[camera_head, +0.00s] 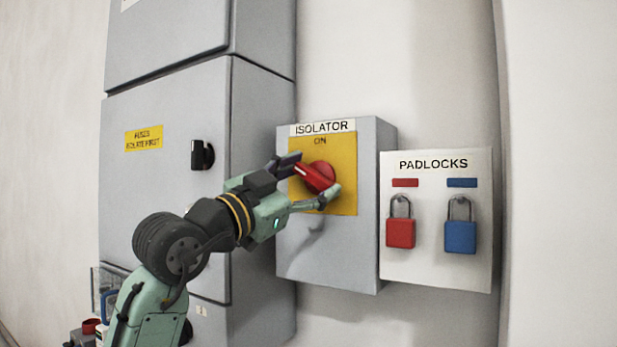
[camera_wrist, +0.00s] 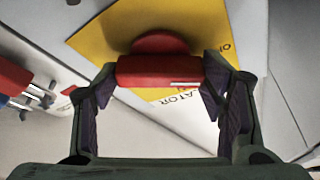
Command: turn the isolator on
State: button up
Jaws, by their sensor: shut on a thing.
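The isolator (camera_head: 291,245) is a grey box on the wall with a yellow plate (camera_head: 347,150) marked ON at the top. Its red rotary handle (camera_head: 315,176) sits tilted, with a white mark towards its upper-left end. My gripper (camera_head: 309,181) is at the handle, one finger on the upper left and the other on the lower right. In the wrist view the red handle (camera_wrist: 158,71) lies between the two fingers of my gripper (camera_wrist: 160,88), spanning the gap from one to the other. The lower part of the plate's lettering is hidden.
Right of the isolator is a white padlock board (camera_head: 436,271) with a red padlock (camera_head: 401,233) and a blue padlock (camera_head: 460,237). A tall grey cabinet (camera_head: 170,210) with a black knob (camera_head: 201,155) stands on the left, close to my arm.

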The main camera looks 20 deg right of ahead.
jog(key=m+g, duration=0.2)
jog(key=m, duration=0.2)
jog(key=m+g, duration=0.1)
jog(key=m, duration=0.3)
jog(key=shift+r+g, duration=0.15)
jog(key=shift+g, duration=0.25)
jog(key=m+g+y, duration=0.1)
jog(key=m+y, duration=0.1)
jog(key=m, duration=0.3)
jog(key=o, duration=1.2)
jog(key=shift+c, duration=0.2)
jog(key=shift+a, duration=0.1)
jog(key=v, duration=1.2)
jog(key=shift+r, duration=0.2)
